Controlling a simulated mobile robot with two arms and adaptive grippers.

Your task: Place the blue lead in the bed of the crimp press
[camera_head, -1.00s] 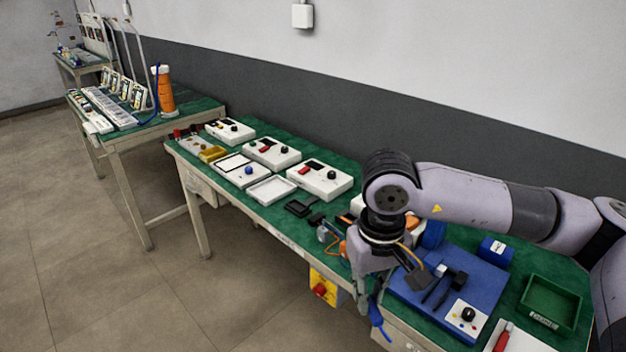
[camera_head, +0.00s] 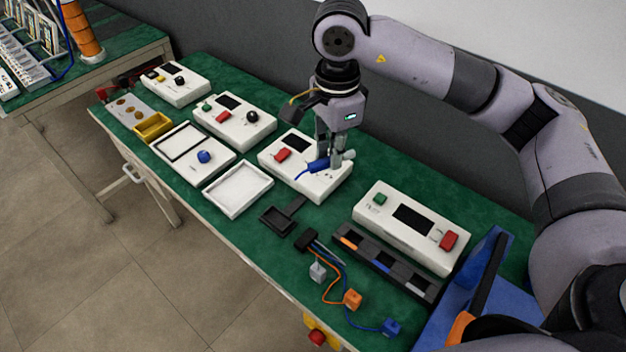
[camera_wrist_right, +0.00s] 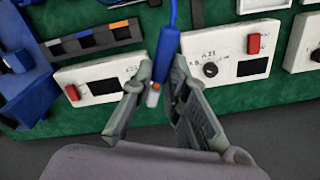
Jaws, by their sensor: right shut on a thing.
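My right gripper (camera_head: 332,162) is shut on a blue, pen-like lead (camera_head: 316,167). In the right wrist view, the blue lead (camera_wrist_right: 167,55) sits between the two fingers (camera_wrist_right: 160,78), with its metal and orange tip toward the palm and its blue cable running up out of the picture. In the head view, gripper and lead appear over a white box with a red switch; whether they touch it I cannot tell. A blue machine (camera_head: 462,302) with an orange part stands at the right, partly hidden by my arm; I cannot make out a press bed on it. My left gripper is not in view.
Several white instrument boxes line the green table, one of them (camera_head: 412,226) right of the gripper. A black slotted rack (camera_head: 385,262) and loose wires with grey, orange (camera_head: 352,299) and blue (camera_head: 391,327) connectors lie in front. A white tray (camera_head: 238,190) is at the left.

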